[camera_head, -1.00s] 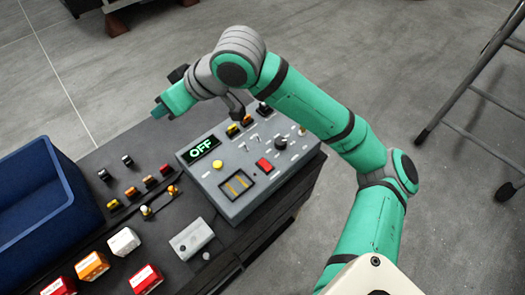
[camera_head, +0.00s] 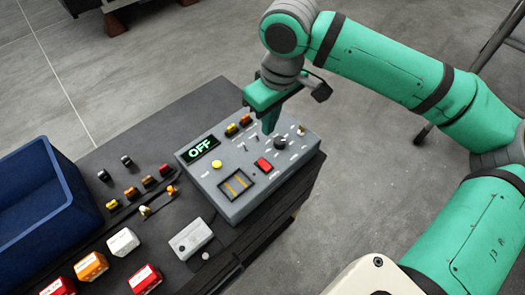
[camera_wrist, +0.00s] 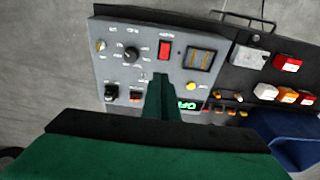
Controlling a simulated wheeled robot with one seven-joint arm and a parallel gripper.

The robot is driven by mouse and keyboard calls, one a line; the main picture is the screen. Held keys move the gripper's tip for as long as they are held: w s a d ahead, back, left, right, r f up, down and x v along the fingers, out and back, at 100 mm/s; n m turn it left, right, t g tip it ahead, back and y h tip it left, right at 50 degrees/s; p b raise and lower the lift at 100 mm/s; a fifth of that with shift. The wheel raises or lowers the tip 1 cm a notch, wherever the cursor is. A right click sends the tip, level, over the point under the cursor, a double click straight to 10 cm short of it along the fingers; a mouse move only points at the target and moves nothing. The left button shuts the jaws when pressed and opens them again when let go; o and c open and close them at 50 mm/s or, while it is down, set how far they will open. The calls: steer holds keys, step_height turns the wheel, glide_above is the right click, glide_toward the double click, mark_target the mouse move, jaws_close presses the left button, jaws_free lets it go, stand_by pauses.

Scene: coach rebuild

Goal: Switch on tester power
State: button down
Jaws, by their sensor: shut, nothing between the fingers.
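The tester (camera_head: 236,162) is a grey box with a sloped panel on the dark bench. Its display (camera_head: 200,149) reads OFF in green; the wrist view shows it partly hidden by my finger. A red rocker switch (camera_head: 264,165) sits on the panel and also shows in the wrist view (camera_wrist: 165,49). Small toggles (camera_head: 243,147), a black knob (camera_head: 281,142) and a yellow button (camera_head: 217,164) are around it. My gripper (camera_head: 268,126) is shut and empty, pointing down over the panel's far half, beyond the red switch. I cannot tell whether its tip (camera_wrist: 160,80) touches the panel.
A blue bin (camera_head: 45,200) stands at the left. Small coloured fuses or connectors, a light grey box (camera_head: 190,239) and orange, white and red blocks (camera_head: 91,265) lie on the bench (camera_head: 130,220). A ladder-like frame (camera_head: 500,55) stands on the floor at the right.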

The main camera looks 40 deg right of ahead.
mark_target(262, 158)
steer(key=f, duration=0.4)
steer(key=w+f, duration=0.1)
steer(key=f, duration=0.4)
steer(key=w+f, duration=0.1)
steer(key=f, duration=0.3)
steer(key=shift+f, duration=0.4)
